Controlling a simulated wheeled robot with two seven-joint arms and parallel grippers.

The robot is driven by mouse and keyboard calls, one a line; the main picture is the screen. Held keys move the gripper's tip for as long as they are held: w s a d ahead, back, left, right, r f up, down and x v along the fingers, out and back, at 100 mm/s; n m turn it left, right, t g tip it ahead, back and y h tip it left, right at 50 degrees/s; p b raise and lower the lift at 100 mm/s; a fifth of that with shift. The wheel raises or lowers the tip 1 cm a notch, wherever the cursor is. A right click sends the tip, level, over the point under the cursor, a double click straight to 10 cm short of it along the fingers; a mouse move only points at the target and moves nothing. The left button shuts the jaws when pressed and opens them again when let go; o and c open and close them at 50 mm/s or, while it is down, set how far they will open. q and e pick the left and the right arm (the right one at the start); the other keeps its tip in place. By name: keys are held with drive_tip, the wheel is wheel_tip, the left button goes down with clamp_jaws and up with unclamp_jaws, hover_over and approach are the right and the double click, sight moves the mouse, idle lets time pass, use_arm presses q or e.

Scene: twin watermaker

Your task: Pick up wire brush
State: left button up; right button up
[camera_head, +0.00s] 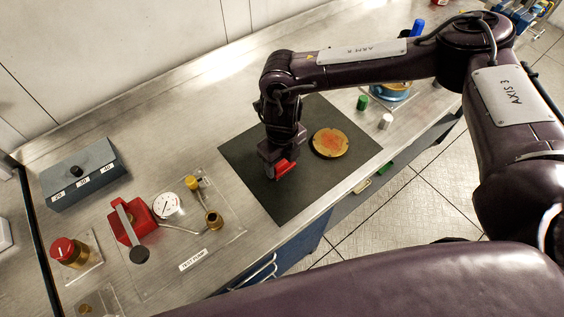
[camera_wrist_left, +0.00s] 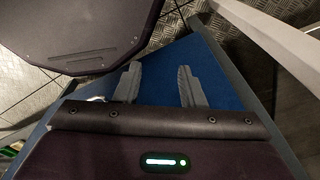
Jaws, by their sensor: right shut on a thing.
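My right gripper (camera_head: 279,170) is over the dark mat (camera_head: 255,190) in the head view, pointing down. It is shut on a small red thing, which I take to be the wire brush (camera_head: 285,167). The gripper hides most of the brush, and its bristles cannot be made out. I cannot tell whether the brush touches the mat. My left gripper (camera_wrist_left: 158,87) shows only in the left wrist view; its two fingers are apart with nothing between them, above a blue surface.
A round, rusty orange disc (camera_head: 330,143) lies on the mat, right of the gripper. Green (camera_head: 362,102) and white (camera_head: 385,121) caps stand beyond it.

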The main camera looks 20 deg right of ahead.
drive_tip(key=shift+r, duration=0.1)
wheel_tip(320, 180, up, 7)
drive_tip(key=shift+w+f+b, duration=0.1)
drive_tip(key=shift+w+b, duration=0.05)
drive_tip(key=shift+b, duration=0.95)
wheel_tip(320, 180, up, 13)
